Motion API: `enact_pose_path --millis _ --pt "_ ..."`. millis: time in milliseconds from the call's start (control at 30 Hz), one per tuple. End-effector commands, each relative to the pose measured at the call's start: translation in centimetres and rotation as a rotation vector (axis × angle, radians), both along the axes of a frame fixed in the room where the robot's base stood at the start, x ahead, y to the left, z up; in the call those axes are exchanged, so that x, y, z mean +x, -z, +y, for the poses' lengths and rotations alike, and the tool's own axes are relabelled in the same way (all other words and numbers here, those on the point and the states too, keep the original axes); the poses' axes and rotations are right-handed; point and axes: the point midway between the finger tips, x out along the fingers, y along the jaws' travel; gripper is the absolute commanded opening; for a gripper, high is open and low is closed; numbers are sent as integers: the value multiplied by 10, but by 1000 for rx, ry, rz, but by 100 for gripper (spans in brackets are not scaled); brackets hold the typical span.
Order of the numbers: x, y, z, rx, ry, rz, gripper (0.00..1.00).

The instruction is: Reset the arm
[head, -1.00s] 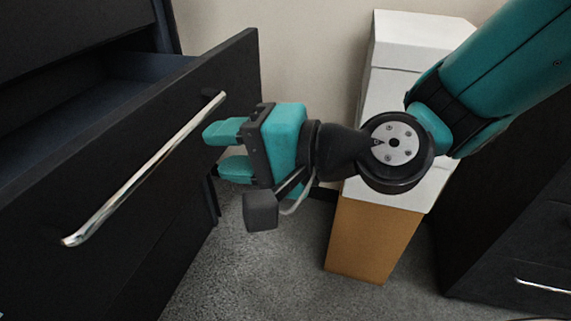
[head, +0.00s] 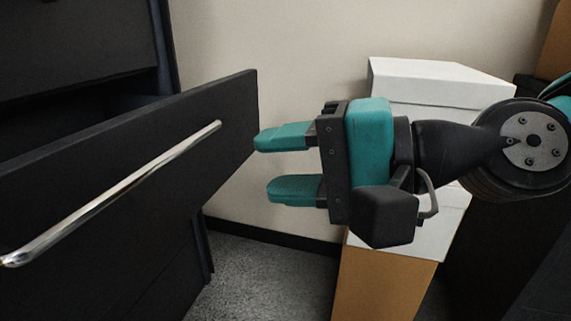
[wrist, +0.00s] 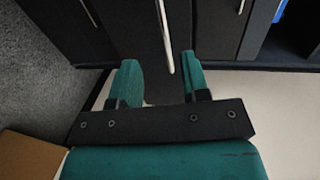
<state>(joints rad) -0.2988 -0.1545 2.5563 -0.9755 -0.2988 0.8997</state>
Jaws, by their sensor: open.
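My gripper (head: 282,163) has two teal fingers, apart and empty, pointing left in the head view. It is to the right of an open black drawer (head: 130,190) with a long chrome handle (head: 120,190). In the head view there is a gap between the fingertips and the handle. The wrist view shows my gripper (wrist: 158,75) with its fingers spread, and the chrome handle (wrist: 164,35) appears between and beyond them.
A white box (head: 430,80) stands on a stack by the wall, with a brown box (head: 385,285) low in it, behind and below my gripper. Grey carpet (head: 250,275) shows between the drawer unit and the stack. A dark cabinet is at the lower right.

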Motion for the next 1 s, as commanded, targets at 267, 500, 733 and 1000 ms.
enact_pose_path --millis 267,500,733,1000 --pt "-9 33 -15 -260 -98 -130 42" --pt "-31 95 -78 -791 -417 -314 42" --pt "-56 109 -139 -1070 -726 -331 42" --pt "-55 32 -137 -1061 -718 -331 42"
